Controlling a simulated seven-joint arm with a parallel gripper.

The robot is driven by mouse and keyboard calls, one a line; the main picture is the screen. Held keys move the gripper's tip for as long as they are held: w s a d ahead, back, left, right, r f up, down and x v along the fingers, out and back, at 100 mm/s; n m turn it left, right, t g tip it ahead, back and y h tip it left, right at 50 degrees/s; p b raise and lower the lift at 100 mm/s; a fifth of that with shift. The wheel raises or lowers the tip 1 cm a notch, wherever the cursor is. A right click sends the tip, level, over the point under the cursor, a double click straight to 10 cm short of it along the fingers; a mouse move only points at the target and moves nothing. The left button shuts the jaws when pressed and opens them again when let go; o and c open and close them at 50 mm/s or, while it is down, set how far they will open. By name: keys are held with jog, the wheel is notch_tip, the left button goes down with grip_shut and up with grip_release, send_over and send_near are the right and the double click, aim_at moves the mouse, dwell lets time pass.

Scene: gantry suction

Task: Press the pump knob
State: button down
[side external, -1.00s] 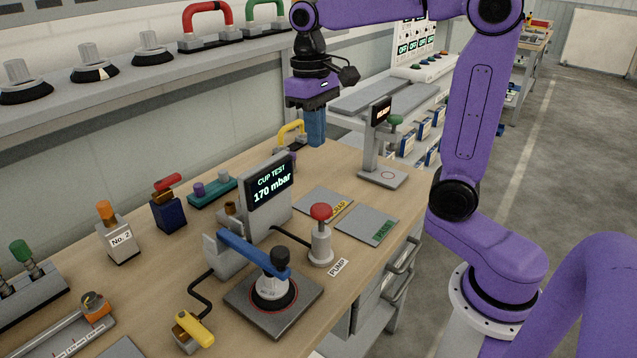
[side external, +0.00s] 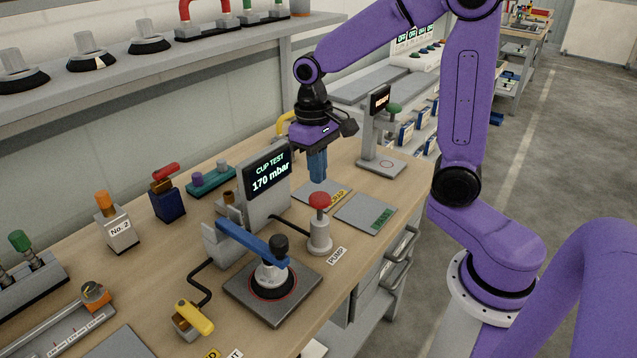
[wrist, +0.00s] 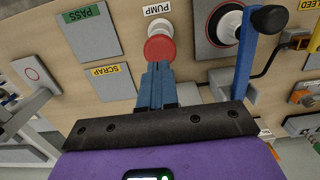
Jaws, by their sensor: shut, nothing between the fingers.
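The pump (side external: 319,237) is a pale grey post with a red mushroom knob (side external: 319,200) on top, standing on the bench by a PUMP label (side external: 337,256). In the wrist view the red knob (wrist: 160,49) shows just beyond the fingertips. My gripper (side external: 318,179) points down with its blue fingers shut and empty. In the side view its tips are close above and behind the knob; I cannot tell whether they touch it. In the wrist view the closed fingers (wrist: 158,68) line up with the knob.
The CUP TEST display (side external: 268,178) reads 170 mbar, left of the pump. A cup stand with a blue lever (side external: 252,240) sits in front. SCRAP (side external: 322,190) and PASS (side external: 365,213) plates lie behind and to the right.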

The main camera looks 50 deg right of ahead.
aim_at(319, 196)
jog(key=shift+s+f, duration=0.1)
jog(key=shift+f, duration=1.7)
jog(key=shift+s+f, duration=0.1)
jog(key=shift+f, duration=1.75)
jog(key=shift+r, duration=0.1)
notch_tip(319, 196, up, 14)
jog(key=w, duration=0.1)
jog(key=s+a+f+n, duration=0.1)
jog(key=s+f+n, duration=0.1)
jog(key=s+n, duration=0.2)
jog(key=s+a+f+n, duration=0.1)
jog(key=s+f+n, duration=0.2)
jog(key=s, duration=0.7)
jog(key=s+a+f+n+t, duration=0.1)
jog(key=s+f+n, duration=0.1)
jog(key=s+n, duration=0.3)
jog(key=shift+s+a+f+n, duration=0.15)
jog(key=shift+s+f+n, duration=0.15)
jog(key=shift+s, duration=0.9)
